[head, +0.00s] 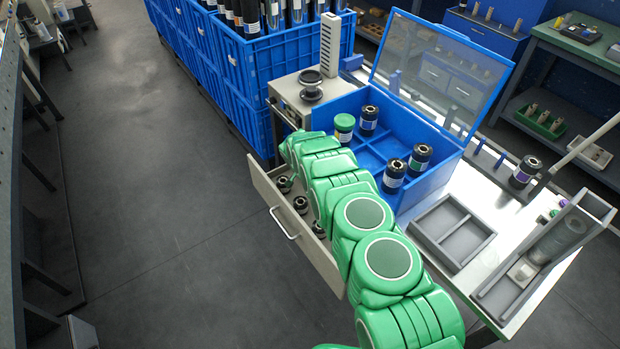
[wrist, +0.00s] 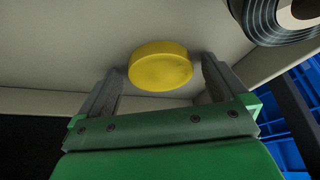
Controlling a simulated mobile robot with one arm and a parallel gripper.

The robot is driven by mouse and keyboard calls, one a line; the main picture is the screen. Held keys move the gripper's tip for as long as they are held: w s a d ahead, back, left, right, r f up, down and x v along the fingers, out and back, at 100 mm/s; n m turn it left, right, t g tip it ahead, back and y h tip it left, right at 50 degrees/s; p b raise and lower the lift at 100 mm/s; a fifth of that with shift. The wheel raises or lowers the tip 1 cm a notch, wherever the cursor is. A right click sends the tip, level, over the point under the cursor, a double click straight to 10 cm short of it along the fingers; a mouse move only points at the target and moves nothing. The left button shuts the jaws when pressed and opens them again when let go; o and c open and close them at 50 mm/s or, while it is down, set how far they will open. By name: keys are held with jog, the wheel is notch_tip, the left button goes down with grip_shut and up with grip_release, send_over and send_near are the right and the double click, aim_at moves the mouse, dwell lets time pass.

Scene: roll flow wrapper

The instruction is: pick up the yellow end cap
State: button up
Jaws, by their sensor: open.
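The yellow end cap (wrist: 160,66) is a short round disc in the wrist view, resting on a pale surface. My gripper (wrist: 160,80) is open, with one grey finger to the left of the cap and one to the right. The cap shows between and slightly beyond the fingertips, and I cannot tell whether either finger touches it. In the head view my green arm reaches over the open drawer (head: 262,181); the cap and my gripper are hidden there.
A black-and-white roll (wrist: 287,18) is close at the upper right of the wrist view. The drawer holds several dark rollers (head: 301,205). The blue box (head: 425,190) with its raised clear lid and a grey divided tray (head: 452,232) stand on the table.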

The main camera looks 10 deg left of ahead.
jog(key=shift+c, duration=0.5)
jog(key=c, duration=0.9)
jog(key=shift+o, duration=0.2)
jog(key=shift+r, duration=0.45)
jog(key=r, duration=0.2)
jog(key=shift+s+r, duration=0.2)
jog(key=shift+r, duration=0.2)
jog(key=s+d+r, duration=0.5)
jog(key=s+r, duration=0.4)
jog(key=s, duration=0.3)
jog(key=shift+s+r, duration=0.15)
jog(key=shift+s, duration=0.25)
